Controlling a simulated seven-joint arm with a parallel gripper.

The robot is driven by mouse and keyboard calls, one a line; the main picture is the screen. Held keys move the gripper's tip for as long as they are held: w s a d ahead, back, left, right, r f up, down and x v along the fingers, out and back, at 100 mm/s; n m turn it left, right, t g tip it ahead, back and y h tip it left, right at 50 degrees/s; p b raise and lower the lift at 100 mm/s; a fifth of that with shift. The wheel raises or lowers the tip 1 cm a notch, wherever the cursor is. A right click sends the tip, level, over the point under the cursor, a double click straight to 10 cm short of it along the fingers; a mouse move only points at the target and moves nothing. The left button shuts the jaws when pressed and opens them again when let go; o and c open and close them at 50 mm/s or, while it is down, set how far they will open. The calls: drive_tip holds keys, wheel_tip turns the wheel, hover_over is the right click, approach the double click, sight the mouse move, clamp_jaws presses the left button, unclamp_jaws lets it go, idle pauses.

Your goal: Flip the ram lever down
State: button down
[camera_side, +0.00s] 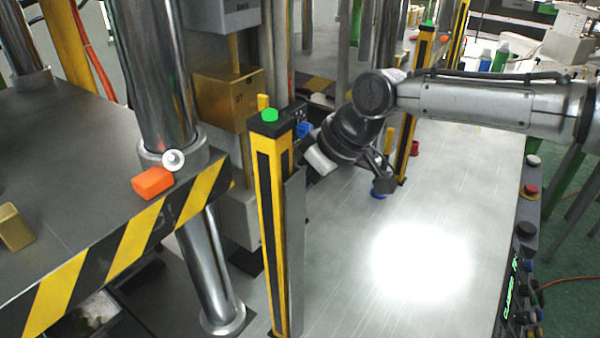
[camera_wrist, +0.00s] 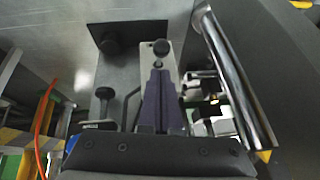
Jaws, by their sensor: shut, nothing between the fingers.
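In the wrist view, my gripper (camera_wrist: 158,70) is shut and empty, its dark fingers together. A black ball knob (camera_wrist: 160,48) on a pale upright plate shows just beyond the fingertips; I cannot tell whether they touch. Another black knob on a stalk (camera_wrist: 105,93) stands to the left. I cannot tell for sure which of these belongs to the ram lever. In the side view, my arm comes from the right, and its wrist is just right of the yellow-black post (camera_side: 272,200). The fingertips are hidden there.
The yellow-black post with a green cap stands close to my gripper. A steel column (camera_side: 155,75) and a hazard-striped platen (camera_side: 75,130) with an orange block (camera_side: 152,183) are to the left. The bright table (camera_side: 400,300) is clear at front right.

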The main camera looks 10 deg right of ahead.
drive_tip(key=shift+s+f, duration=0.25)
drive_tip(key=shift+f, duration=0.45)
